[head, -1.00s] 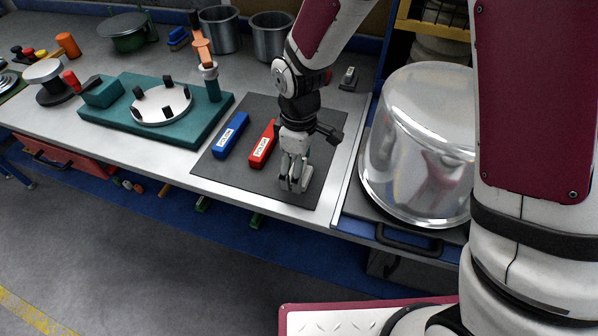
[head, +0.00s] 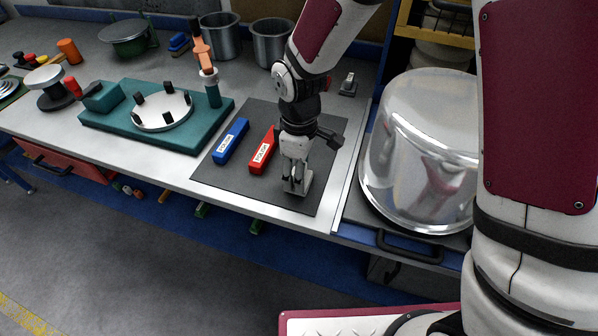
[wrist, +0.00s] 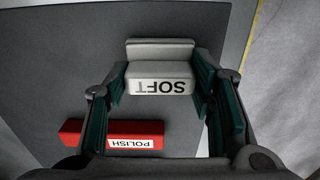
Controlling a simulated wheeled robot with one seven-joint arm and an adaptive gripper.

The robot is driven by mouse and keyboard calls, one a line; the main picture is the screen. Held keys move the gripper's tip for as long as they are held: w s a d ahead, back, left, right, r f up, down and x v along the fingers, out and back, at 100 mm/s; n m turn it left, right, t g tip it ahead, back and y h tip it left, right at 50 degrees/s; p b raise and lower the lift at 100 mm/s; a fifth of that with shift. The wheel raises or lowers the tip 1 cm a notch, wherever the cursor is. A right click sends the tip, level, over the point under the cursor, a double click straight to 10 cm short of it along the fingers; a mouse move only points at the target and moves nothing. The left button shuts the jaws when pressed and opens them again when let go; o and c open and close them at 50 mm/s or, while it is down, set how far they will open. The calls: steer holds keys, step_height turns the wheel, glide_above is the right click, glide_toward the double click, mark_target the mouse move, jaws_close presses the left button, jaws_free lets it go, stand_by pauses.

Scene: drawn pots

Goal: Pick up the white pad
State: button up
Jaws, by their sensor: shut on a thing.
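The white pad (wrist: 160,70) carries a SOFT label, upside down in the wrist view. It sits between the two fingers of my gripper (wrist: 160,86), which are shut on it from either side. In the head view my gripper (head: 297,184) points down over the right front of the dark mat (head: 285,198). The pad is mostly hidden by the fingers there, with a pale part (head: 305,183) showing beside them. I cannot tell whether it is clear of the mat.
A red POLISH block (head: 262,152) lies just left of my gripper, and a blue block (head: 230,141) lies further left. A teal fixture with a round plate (head: 162,110) stands to the left.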

steer(key=shift+r, duration=0.5)
steer(key=shift+s+d+r, duration=0.1)
steer(key=shift+s+r, duration=0.15)
steer(key=shift+r, duration=0.75)
steer(key=s+d+r+p, duration=0.1)
steer(key=s+d+p, duration=0.2)
steer(key=s, duration=1.1)
steer(key=shift+s+d+r, duration=0.2)
steer(key=shift+s+d, duration=0.1)
steer(key=shift+d, duration=0.75)
steer(key=o, duration=0.5)
steer(key=c, duration=0.4)
